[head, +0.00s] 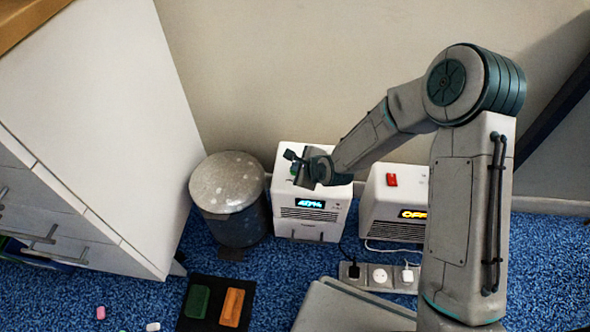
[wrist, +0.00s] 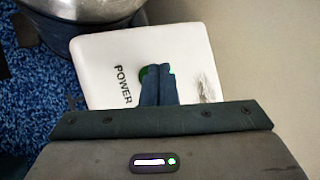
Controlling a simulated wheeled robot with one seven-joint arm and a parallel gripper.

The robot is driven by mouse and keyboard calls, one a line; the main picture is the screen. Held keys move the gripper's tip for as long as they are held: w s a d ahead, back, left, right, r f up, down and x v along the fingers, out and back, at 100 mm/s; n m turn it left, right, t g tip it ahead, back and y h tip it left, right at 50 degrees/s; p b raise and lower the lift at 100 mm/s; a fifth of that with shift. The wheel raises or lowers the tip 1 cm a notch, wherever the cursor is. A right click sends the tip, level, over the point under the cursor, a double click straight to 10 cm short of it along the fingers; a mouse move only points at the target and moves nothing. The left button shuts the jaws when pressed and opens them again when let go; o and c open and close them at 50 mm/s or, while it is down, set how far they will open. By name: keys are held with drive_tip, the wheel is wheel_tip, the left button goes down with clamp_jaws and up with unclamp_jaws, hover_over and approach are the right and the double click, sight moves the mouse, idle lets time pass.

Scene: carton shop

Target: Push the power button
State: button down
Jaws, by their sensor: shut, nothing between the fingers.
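A white box-shaped device (head: 328,226) stands on the floor against the wall, with a lit blue display (head: 310,203) that seems to read 40%. Its white top (wrist: 95,50) carries the word POWER (wrist: 123,84) in the wrist view. Beside that word is a green button (wrist: 143,73), mostly hidden behind my fingers. My gripper (wrist: 158,68) is shut and empty, with its fingertips over the button. I cannot tell whether they touch it. In the head view my gripper (head: 291,156) is at the device's top.
A second white device (head: 385,215) with a red switch (head: 392,180) and an OFF display stands right. A metal bin (head: 230,195) stands close left. A power strip (head: 362,282) and a black tray with green and orange blocks (head: 231,307) lie in front.

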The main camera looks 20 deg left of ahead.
drive_tip(key=shift+r, duration=0.4)
wheel_tip(320, 180, up, 6)
drive_tip(key=p, duration=0.5)
idle(0.5)
drive_tip(key=d+r+n+h+p, duration=0.25)
drive_tip(key=d+r+p, duration=0.4)
drive_tip(key=r, duration=0.35)
drive_tip(key=d+r+n+h+p, duration=0.1)
drive_tip(key=d+r+n+p, duration=0.3)
drive_tip(key=d+r, duration=0.5)
drive_tip(key=d+r+n+h+p, duration=0.2)
drive_tip(key=d+r+p, duration=0.45)
drive_tip(key=r, duration=0.45)
drive_tip(key=s+d+r+n+p, duration=0.2)
drive_tip(key=s+d+r+p, duration=0.3)
drive_tip(key=r, duration=0.4)
drive_tip(key=s+d+r+n+g+h+p, duration=0.1)
drive_tip(key=s+d+r+n+p, duration=0.1)
drive_tip(key=s+d+r+p, duration=0.3)
drive_tip(key=s+d+r+n+h+p, duration=0.1)
drive_tip(key=s+d+r+p, duration=0.5)
drive_tip(key=r, duration=0.7)
drive_tip(key=shift+r+n+g+p, duration=0.4)
drive_tip(key=shift+n+p, duration=0.15)
drive_tip(key=shift+n, duration=0.1)
